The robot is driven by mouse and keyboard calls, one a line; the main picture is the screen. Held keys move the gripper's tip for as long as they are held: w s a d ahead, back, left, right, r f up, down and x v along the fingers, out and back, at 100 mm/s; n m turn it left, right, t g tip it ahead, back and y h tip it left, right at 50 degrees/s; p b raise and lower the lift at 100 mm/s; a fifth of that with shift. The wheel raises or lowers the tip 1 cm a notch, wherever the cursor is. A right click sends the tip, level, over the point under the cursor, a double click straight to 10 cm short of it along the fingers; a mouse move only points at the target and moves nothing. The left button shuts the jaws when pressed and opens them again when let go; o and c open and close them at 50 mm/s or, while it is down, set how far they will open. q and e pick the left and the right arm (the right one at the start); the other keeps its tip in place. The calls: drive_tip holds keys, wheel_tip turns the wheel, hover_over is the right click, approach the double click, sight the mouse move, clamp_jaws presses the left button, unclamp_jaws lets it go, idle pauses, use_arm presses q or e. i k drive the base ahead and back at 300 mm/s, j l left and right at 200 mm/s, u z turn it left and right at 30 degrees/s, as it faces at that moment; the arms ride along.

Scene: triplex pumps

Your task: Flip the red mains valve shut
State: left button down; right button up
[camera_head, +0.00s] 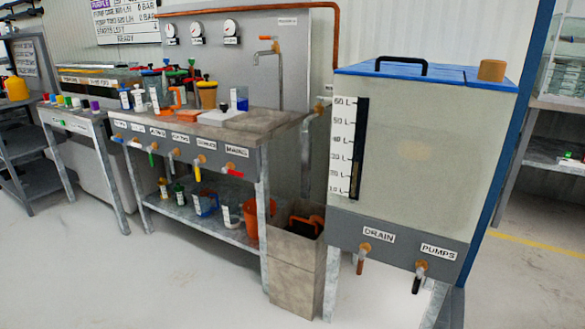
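The red valve handle (235,173) is on the front panel of the workbench, at its right end, under a label that seems to read MAINS. The handle sticks out sideways to the right from its brass fitting (229,166). A yellow valve handle (197,174) to its left hangs down, and a green one (151,159) further left also hangs down. Neither of my grippers shows in the head view.
A large tank (430,150) with a blue lid stands right of the bench, with DRAIN and PUMPS valves below. A grey bin (296,260) stands between them. Bottles and jars crowd the bench top (270,122). The floor in front (130,280) is clear.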

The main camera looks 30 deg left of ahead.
sight(236, 173)
drive_tip(key=j+u, duration=0.7)
drive_tip(key=u, duration=0.15)
drive_tip(key=i, duration=0.05)
